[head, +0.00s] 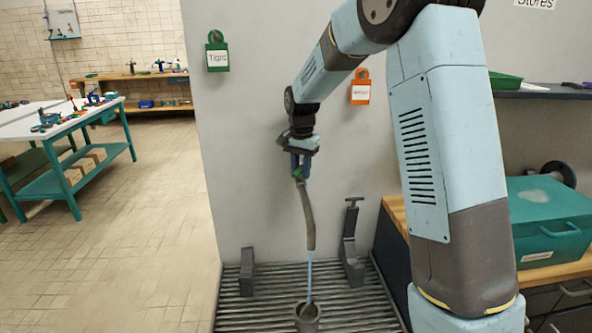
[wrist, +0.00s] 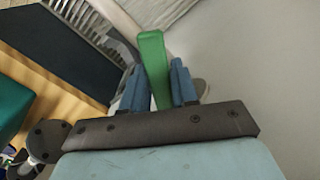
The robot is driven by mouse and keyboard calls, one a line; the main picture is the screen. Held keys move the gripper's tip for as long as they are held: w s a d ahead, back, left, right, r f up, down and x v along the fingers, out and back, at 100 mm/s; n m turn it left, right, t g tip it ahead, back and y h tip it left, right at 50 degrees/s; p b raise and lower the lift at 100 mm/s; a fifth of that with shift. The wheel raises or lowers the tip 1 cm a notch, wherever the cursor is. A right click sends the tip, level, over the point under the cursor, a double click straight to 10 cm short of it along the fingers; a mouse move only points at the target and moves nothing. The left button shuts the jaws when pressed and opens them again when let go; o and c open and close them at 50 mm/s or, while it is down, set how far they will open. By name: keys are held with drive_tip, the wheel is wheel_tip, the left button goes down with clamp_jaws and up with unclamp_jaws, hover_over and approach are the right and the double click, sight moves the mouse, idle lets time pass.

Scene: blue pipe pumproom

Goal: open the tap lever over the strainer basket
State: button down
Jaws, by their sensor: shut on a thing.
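The green tap lever (wrist: 151,48) stands between the two blue fingers of my gripper (wrist: 159,72) in the wrist view. My gripper (head: 299,163) is shut on the lever, at the top of a grey-brown spout (head: 307,218). In the head view only a little green shows by the fingers. A thin pale blue stream (head: 309,275) runs from the spout's lower end down to a small grey round container (head: 307,314), which looks like the strainer basket. It stands on the slatted grate at the bottom edge of the head view.
A grey bracket (head: 247,272) stands left of the spout, and a taller T-topped grey fixture (head: 352,245) stands right. The wall is close behind. A teal box (head: 548,216) sits on a wooden bench at right. Open tiled floor (head: 120,230) lies left.

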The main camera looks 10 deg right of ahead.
sight(301, 167)
drive_tip(key=n, duration=0.6)
drive_tip(key=shift+w+d, duration=0.1)
drive_tip(key=shift+w, duration=0.05)
drive_tip(key=shift+n, duration=0.3)
drive_tip(key=c, duration=1)
unclamp_jaws()
drive_tip(key=shift+o, duration=0.2)
wheel_tip(301, 167, up, 14)
drive_tip(key=shift+f, duration=0.15)
